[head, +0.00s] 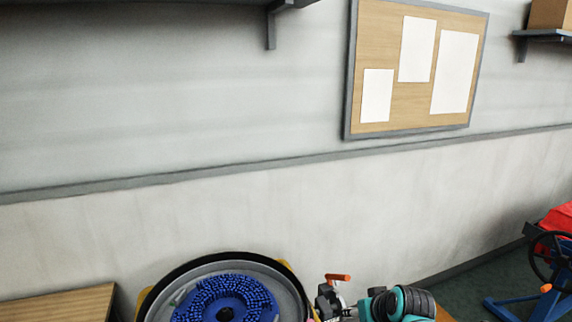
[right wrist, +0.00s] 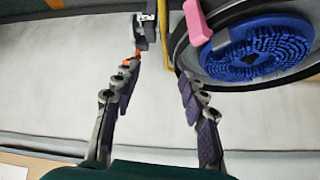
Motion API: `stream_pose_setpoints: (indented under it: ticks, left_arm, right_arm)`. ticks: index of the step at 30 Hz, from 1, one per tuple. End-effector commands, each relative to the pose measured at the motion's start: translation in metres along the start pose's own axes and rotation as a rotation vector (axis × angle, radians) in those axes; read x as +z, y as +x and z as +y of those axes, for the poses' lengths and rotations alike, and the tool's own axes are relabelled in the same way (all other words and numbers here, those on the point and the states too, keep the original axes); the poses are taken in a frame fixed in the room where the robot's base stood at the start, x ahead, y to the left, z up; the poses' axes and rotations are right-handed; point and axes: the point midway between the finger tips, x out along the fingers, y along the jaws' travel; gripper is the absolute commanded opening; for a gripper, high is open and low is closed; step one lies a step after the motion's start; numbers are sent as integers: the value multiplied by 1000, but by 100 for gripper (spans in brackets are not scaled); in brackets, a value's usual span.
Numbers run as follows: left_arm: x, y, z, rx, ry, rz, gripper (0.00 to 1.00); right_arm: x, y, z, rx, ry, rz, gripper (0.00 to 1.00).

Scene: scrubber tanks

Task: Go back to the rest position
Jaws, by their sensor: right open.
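My right gripper (right wrist: 158,70) shows in the right wrist view with its two dark fingers spread apart and nothing between them. A grey and black fitting (right wrist: 147,30) is just beyond the left finger, with a bit of orange by that fingertip. I cannot tell whether they touch. In the head view, a fitting with an orange handle (head: 338,277) stands at the bottom, beside a teal and black link of my arm (head: 405,303). My left gripper is in neither view.
A round dark-rimmed unit with a blue bristled disc (head: 222,298) is at the bottom of the head view; the disc (right wrist: 258,50) and a pink piece (right wrist: 197,22) are right of my fingers. A wooden top (head: 60,305) is at left. A blue stand (head: 530,306) is at right.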

Motion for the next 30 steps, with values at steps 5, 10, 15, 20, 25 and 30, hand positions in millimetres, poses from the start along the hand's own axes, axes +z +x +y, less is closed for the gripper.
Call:
stream_pose_setpoints:
  ticks: [5, 10, 15, 20, 25, 30]
  left_arm:
    - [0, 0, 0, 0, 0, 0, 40]
    - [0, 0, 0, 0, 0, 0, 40]
    - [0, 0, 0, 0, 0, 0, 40]
    - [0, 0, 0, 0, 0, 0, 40]
    - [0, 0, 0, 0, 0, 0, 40]
    - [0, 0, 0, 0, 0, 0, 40]
  right_arm:
    - [73, -47, -16, 49, 10, -29, 43]
    - [134, -70, -20, 94, 20, -46, 43]
    - [169, -77, -20, 121, 27, -53, 43]
    - [177, -78, -19, 129, 30, -54, 43]
    - [176, -78, -19, 129, 30, -54, 43]
    - [176, -78, -19, 128, 29, -54, 43]
